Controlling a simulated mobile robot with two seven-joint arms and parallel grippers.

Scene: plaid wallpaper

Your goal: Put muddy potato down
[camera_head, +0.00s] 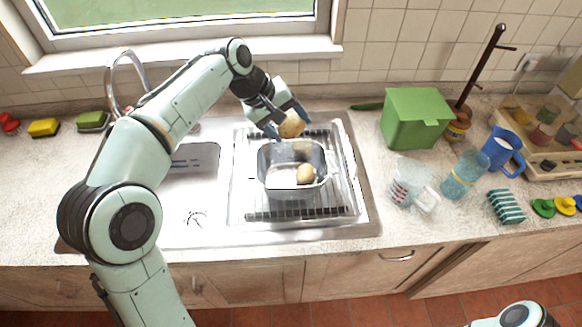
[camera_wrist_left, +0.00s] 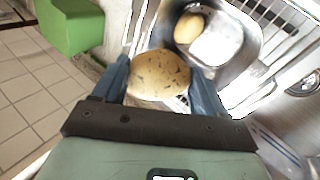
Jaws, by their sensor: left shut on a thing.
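My left gripper (camera_head: 280,118) is shut on a tan potato (camera_head: 291,125) with dark specks, held above the back edge of a metal pot (camera_head: 268,176). In the left wrist view the speckled potato (camera_wrist_left: 160,75) sits between the two blue fingers of my left gripper (camera_wrist_left: 168,82). A second, cleaner potato (camera_head: 306,174) lies inside the pot, and it also shows in the left wrist view (camera_wrist_left: 189,27). The pot stands on the drainer rack (camera_head: 335,205) right of the sink basin (camera_head: 190,165). Only part of my right arm shows at the bottom right, without its gripper.
A green box (camera_head: 414,118), a measuring jug (camera_head: 408,182), a clear blue bottle (camera_head: 463,175) and a blue pitcher (camera_head: 503,152) stand right of the sink. Sponges (camera_head: 44,127) lie at the left. The faucet (camera_head: 112,85) rises behind the basin.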

